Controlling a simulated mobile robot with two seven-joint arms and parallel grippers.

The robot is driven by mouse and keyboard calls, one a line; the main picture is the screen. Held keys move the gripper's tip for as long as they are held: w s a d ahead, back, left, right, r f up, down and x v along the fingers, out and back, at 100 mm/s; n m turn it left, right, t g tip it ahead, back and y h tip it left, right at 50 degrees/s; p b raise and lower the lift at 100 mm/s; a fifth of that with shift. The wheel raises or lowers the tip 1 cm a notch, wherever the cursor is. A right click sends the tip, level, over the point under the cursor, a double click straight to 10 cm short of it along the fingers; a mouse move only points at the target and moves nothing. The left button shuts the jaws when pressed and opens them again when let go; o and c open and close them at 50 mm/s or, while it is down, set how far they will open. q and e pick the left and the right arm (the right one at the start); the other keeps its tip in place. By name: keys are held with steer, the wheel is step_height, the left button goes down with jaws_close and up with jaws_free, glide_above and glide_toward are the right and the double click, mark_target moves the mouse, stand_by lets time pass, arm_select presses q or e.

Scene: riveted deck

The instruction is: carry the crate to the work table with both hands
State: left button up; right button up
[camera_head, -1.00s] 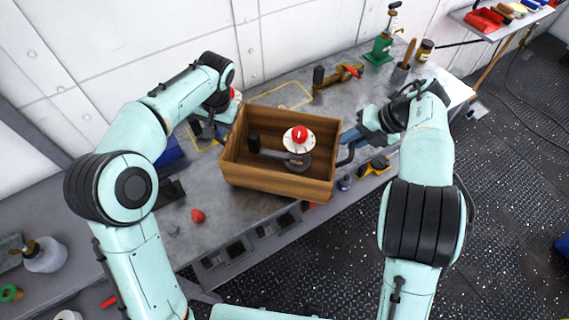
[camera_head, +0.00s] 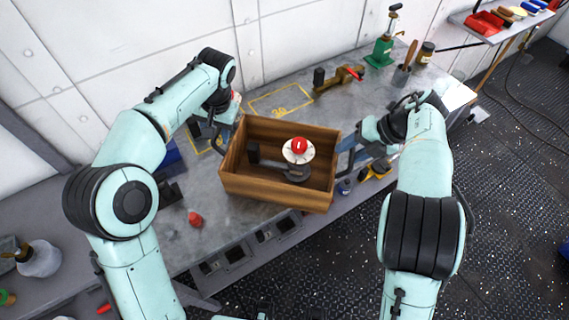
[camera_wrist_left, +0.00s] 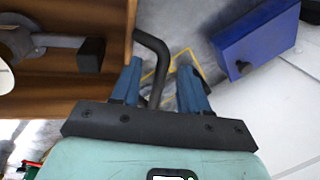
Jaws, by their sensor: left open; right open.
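The wooden crate (camera_head: 275,190) appears to sit upright on the grey work table (camera_head: 215,218), near its front edge. It holds a dark tool and a white disc with a red knob (camera_head: 299,146). My left gripper (camera_head: 222,135) is at the crate's left side. In the left wrist view its open blue fingers (camera_wrist_left: 158,85) stand either side of the dark bar handle (camera_wrist_left: 150,45). My right gripper (camera_head: 350,152) is open at the crate's right side; its fingertips and the right handle are hard to make out. The crate's underside is hidden.
A red piece (camera_head: 195,219) lies on the table left of the crate. A brass tool (camera_head: 340,78), a green press (camera_head: 382,48) and a jar (camera_head: 425,52) stand behind. A blue block (camera_wrist_left: 258,42) is beside my left gripper. A yellow-outlined area (camera_head: 280,100) is clear.

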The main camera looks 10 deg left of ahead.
arm_select(q)
steer(key=v, duration=0.8)
arm_select(e)
steer(key=v, duration=1.2)
arm_select(q)
steer(key=shift+s, duration=0.1)
arm_select(e)
steer(key=shift+s+f, duration=0.1)
